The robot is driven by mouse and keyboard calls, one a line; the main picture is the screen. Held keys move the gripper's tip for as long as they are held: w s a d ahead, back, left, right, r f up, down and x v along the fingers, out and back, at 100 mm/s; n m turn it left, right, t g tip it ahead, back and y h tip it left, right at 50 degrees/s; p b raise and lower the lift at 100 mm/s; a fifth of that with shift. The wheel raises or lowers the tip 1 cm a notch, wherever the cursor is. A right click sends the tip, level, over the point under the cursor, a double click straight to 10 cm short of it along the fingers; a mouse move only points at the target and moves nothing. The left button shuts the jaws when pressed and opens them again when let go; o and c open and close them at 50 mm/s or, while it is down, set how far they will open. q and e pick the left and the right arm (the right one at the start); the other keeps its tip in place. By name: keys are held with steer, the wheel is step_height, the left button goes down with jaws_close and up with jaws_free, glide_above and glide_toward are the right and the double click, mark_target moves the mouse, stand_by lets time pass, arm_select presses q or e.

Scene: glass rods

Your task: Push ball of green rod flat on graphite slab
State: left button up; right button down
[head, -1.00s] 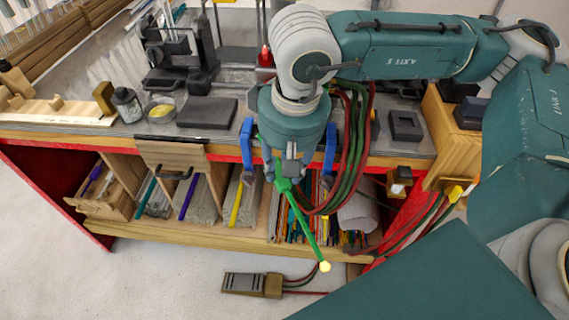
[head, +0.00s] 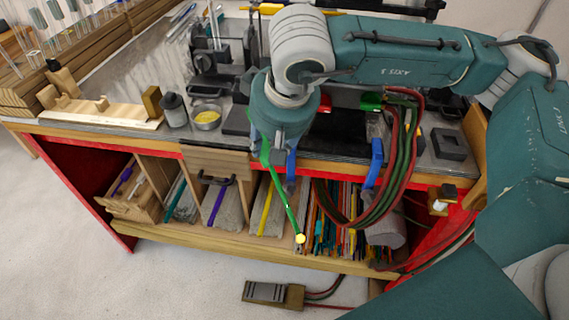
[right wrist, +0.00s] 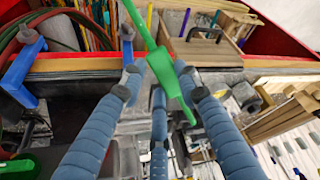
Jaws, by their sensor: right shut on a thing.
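The green rod (head: 281,189) hangs slanting down from my right gripper (head: 277,160) in front of the bench. Its lower end is a pale yellow, glowing ball (head: 300,239). In the right wrist view, the fingers of that gripper (right wrist: 158,90) are closed around the rod, which has a wider green part (right wrist: 163,70) between them. The likely graphite slab (head: 237,121) is a flat dark block on the bench top, left of and behind the gripper, partly covered by my right arm. The ball is below the bench edge, well apart from the slab. My left gripper is not in view.
A blue bracket (head: 375,163) stands on the bench edge to the right, another (head: 291,165) close behind the gripper. A jar (head: 173,110) and a yellow-filled dish (head: 207,119) stand left of the slab. Below are bins of colored rods; a pedal (head: 272,293) lies on the floor.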

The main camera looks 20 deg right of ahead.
steer(key=w+d+r+n+t+y, duration=0.25)
steer(key=w+r+t, duration=0.65)
steer(key=w+r, duration=1)
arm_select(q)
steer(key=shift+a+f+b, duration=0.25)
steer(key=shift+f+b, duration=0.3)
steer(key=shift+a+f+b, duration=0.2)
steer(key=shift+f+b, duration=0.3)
arm_select(e)
step_height(320, 180, down, 6)
steer(key=w, duration=0.1)
steer(key=shift+d+m, duration=0.25)
steer(key=shift+m, duration=0.1)
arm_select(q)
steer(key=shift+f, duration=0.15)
arm_select(e)
steer(key=shift+f, duration=0.1)
arm_select(q)
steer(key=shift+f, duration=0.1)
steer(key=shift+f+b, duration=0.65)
steer(key=shift+b, duration=0.3)
arm_select(e)
steer(key=shift+f, duration=0.35)
arm_select(q)
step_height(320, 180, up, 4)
steer(key=p, duration=0.4)
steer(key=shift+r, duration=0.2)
arm_select(e)
step_height(320, 180, up, 9)
